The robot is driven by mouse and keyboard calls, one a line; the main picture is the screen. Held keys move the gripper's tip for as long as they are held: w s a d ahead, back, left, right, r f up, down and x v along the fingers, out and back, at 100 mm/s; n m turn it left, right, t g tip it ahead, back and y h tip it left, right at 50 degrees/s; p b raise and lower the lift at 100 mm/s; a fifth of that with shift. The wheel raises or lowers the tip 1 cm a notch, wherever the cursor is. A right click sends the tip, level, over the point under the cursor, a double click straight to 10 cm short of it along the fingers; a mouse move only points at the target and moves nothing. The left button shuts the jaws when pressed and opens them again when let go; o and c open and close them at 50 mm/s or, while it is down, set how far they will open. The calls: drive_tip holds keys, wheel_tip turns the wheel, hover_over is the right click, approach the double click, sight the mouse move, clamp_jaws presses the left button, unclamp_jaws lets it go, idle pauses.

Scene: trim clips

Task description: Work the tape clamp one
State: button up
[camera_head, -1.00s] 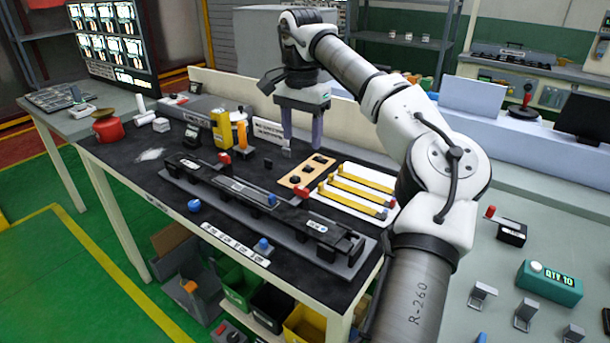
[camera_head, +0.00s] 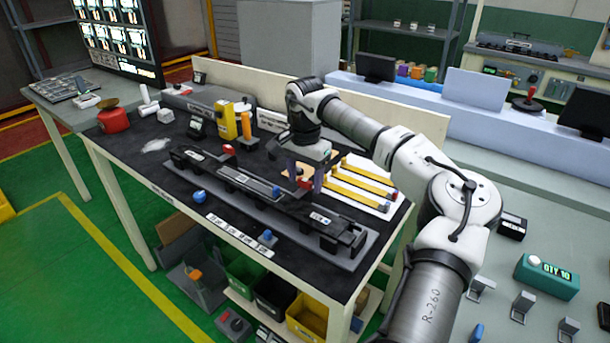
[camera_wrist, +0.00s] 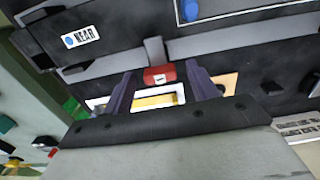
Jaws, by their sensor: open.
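A red clamp handle (camera_wrist: 160,76) with a small white label sits on a grey bracket in the wrist view, between my open fingers. It also shows as a small red block (camera_head: 305,182) at the right half of the long dark fixture (camera_head: 345,238). My gripper (camera_head: 305,178) is open and points down over it, one purple finger on each side. In the wrist view my fingers (camera_wrist: 160,84) flank the handle with gaps; I cannot tell whether they touch it. A second red handle (camera_head: 229,149) stands further left on the fixture.
A white sheet with yellow strips (camera_head: 357,190) lies right of my gripper. A yellow device (camera_head: 226,121) and an orange-handled tool (camera_head: 246,124) stand behind the fixture. Blue knobs (camera_head: 198,196) sit along the front. A "NEAR" label (camera_wrist: 82,38) shows in the wrist view.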

drive_tip(key=c, duration=1)
drive_tip(key=shift+m, duration=0.4)
drive_tip(key=m, duration=0.5)
drive_tip(key=shift+m, duration=0.4)
drive_tip(key=m, duration=0.3)
drive_tip(key=shift+m+b, duration=0.4)
drive_tip(key=shift+m, duration=1.7)
